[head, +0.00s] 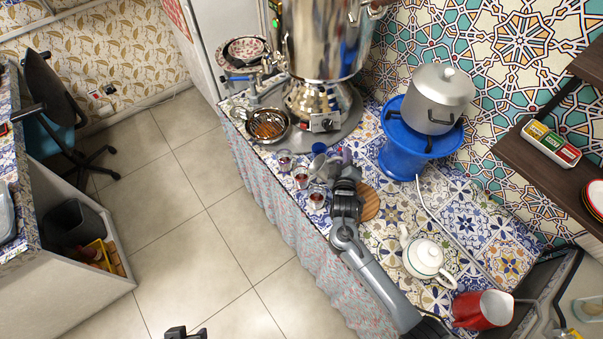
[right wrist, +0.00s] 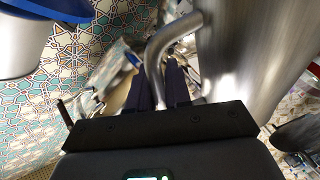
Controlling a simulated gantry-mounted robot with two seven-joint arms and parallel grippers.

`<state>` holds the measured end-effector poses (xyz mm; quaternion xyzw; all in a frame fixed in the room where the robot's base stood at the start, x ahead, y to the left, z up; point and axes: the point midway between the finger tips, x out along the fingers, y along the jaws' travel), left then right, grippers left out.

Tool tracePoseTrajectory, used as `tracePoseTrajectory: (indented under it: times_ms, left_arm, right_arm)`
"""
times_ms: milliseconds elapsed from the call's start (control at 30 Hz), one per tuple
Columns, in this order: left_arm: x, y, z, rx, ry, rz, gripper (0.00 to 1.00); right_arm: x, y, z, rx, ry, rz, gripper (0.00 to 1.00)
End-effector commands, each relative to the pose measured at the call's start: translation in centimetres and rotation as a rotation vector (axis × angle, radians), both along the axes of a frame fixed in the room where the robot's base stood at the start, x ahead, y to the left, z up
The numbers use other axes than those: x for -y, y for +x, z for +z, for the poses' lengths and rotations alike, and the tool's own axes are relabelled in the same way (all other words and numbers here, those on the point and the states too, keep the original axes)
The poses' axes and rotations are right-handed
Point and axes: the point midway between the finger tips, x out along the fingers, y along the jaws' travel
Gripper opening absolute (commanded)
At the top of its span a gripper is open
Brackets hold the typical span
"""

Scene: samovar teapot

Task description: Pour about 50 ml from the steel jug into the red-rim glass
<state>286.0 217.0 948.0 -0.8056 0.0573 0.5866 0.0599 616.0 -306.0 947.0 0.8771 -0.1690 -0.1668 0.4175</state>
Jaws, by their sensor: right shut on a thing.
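My right gripper (head: 345,178) is shut on the curved handle of the steel jug. In the right wrist view the jug (right wrist: 245,50) fills the upper right, with its handle between the dark fingers (right wrist: 172,85). In the head view the jug (head: 328,168) is small and partly covered by my gripper, above the counter's front edge. Three small glasses with dark red contents, a far one (head: 285,160), a middle one (head: 300,177) and a near one (head: 317,196), stand beside it. I cannot tell which has the red rim. My left gripper (head: 186,332) barely shows at the bottom edge.
A blue cup (head: 319,148) stands close behind the jug. A large samovar (head: 318,40) and a strainer pan (head: 268,126) are beyond. A blue stand (head: 405,150) bears a grey pot (head: 437,98). A white teapot (head: 425,257) and red pitcher (head: 483,309) are near my right arm.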

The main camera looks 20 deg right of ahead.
Motion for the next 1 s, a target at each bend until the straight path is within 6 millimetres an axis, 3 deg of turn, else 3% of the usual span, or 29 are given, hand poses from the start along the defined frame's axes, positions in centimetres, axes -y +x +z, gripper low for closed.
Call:
tracePoseTrajectory:
  times_ms: [1000]
  left_arm:
    - [0.03, 0.02, -0.51, 0.001, -0.002, 0.002, 0.43]
  right_arm:
    - [-0.9, 0.6, -0.06, -0.062, -0.102, 0.001, 0.0]
